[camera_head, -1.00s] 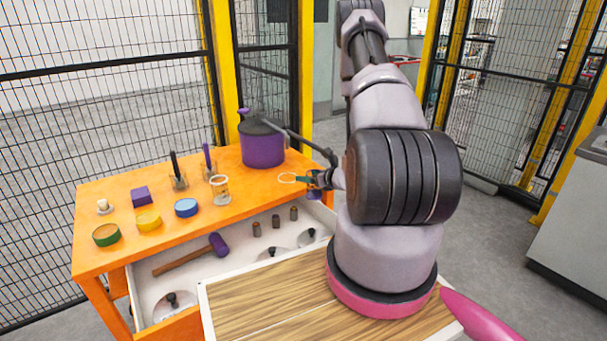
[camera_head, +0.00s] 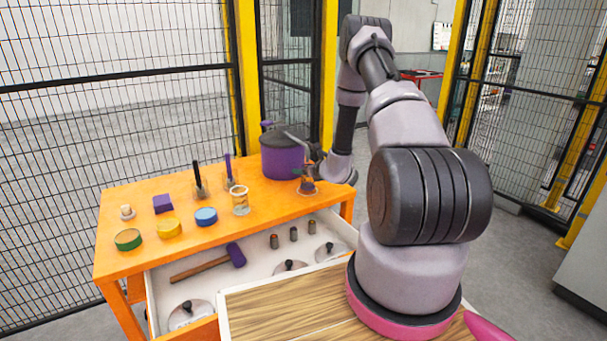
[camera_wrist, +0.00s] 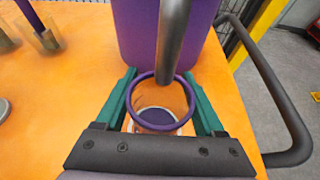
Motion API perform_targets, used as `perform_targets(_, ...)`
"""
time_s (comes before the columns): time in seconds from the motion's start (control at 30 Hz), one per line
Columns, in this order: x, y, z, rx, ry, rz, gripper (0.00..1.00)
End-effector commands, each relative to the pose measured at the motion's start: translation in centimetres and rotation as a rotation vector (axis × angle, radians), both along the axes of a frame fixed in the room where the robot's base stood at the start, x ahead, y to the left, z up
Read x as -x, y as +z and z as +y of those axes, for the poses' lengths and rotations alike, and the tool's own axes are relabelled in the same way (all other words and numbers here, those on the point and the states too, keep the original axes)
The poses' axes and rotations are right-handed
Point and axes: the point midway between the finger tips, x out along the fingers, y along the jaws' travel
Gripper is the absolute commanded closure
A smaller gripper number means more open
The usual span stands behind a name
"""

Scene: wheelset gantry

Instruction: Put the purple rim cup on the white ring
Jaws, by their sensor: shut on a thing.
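My gripper (camera_head: 308,176) is at the table's right end, in front of the purple pot. In the wrist view, its two green fingers (camera_wrist: 164,108) are shut on the purple rim cup (camera_wrist: 133,97), one finger on each side. The cup is clear, upright or nearly so, and also shows in the head view (camera_head: 307,187). Through its mouth I see a purple disc low down with a white band around it, which looks like the white ring (camera_wrist: 152,108). Whether the cup's base touches the ring or hovers above it, I cannot tell.
The purple pot (camera_head: 282,160) stands close behind the cup, its grey spout (camera_wrist: 172,40) reaching over the cup's far side. The open drawer (camera_head: 205,270) holds a mallet and lids. A dark curved bar (camera_wrist: 283,95) lies right.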

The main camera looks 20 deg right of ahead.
Motion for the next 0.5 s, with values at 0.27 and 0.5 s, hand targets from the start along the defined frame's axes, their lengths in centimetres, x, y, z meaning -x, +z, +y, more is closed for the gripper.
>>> perform_targets(0.27,-0.4,-1.5,0.1,0.0,0.0,0.0,0.85)
perform_targets(0.5,-0.4,-1.7,0.1,0.0,0.0,0.001,0.85)
